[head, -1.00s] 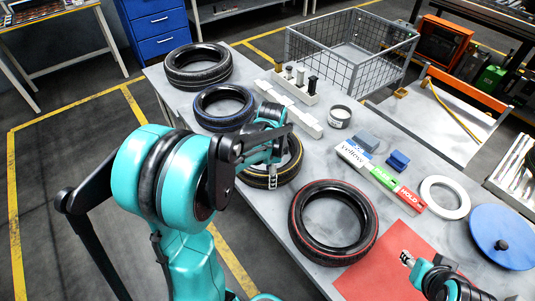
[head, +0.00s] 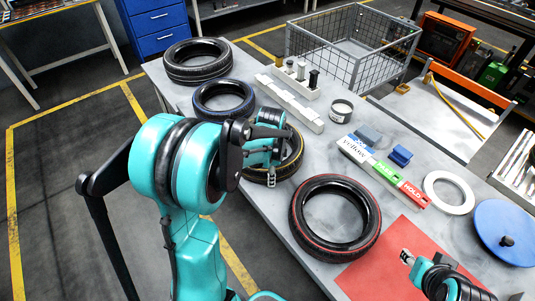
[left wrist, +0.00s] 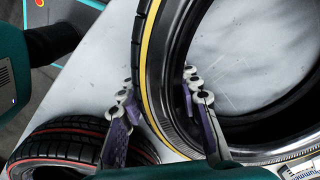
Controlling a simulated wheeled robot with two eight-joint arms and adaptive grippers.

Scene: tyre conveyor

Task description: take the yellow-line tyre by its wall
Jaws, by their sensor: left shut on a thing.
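The yellow-line tyre (head: 293,165) lies on the grey table between the blue-line tyre and the red-line tyre, partly hidden by my left arm. My left gripper (head: 271,175) is at its near side, pointing down. In the left wrist view my left gripper (left wrist: 160,92) is shut on the wall of the yellow-line tyre (left wrist: 148,50), one finger on the outer tread side and one inside the ring. My right gripper (head: 406,257) is at the lower right, over the red mat; its finger gap is too small to judge.
The blue-line tyre (head: 203,106) and another dark tyre (head: 180,70) lie farther left. A label strip (head: 384,173), a white ring (head: 465,202) and a blue disc (head: 490,220) are on the right.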

